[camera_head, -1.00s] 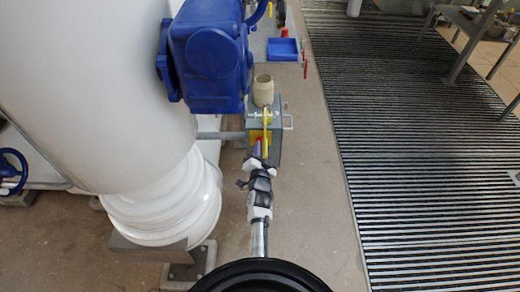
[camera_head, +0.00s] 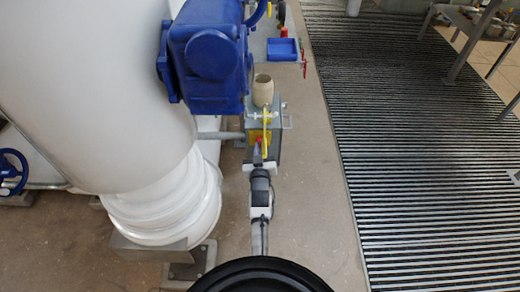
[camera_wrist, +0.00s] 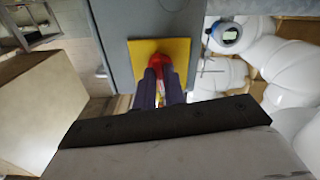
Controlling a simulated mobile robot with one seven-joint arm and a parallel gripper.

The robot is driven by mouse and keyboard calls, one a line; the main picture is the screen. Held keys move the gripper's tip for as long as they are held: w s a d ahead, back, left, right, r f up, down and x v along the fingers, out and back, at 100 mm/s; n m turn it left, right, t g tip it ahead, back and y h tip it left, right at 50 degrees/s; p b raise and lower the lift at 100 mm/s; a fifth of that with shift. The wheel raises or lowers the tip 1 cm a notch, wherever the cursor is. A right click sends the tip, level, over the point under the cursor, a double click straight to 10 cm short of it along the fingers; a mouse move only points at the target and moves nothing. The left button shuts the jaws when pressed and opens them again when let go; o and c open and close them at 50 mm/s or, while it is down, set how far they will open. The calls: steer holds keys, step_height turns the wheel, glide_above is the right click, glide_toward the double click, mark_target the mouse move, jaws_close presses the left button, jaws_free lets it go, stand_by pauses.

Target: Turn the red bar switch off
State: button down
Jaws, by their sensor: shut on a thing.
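The red bar switch (camera_wrist: 159,63) sits on a yellow plate (camera_wrist: 178,47) on the face of a grey box (camera_wrist: 125,18) in the wrist view. In the head view the red switch (camera_head: 259,140) shows small on the grey-green box (camera_head: 275,145), just past my gripper. My gripper (camera_wrist: 160,78) is shut on the switch, with a dark finger on each side of it. The fingers hide much of the bar, so its exact angle cannot be told.
A beige cup-like container (camera_head: 263,90) stands on the box beside a yellow lever (camera_head: 266,118). A blue valve actuator (camera_head: 208,55) and a large white pipe (camera_head: 100,90) crowd the left. Concrete floor and a striped grating (camera_head: 430,150) are clear at right.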

steer(key=n, duration=0.3)
steer(key=shift+r+n+b, duration=0.15)
steer(key=shift+n+b, duration=0.15)
steer(key=shift+b, duration=0.05)
steer(key=shift+n, duration=1.4)
steer(key=shift+w, duration=0.1)
steer(key=c, duration=1.5)
jaws_free()
steer(key=shift+s, duration=0.25)
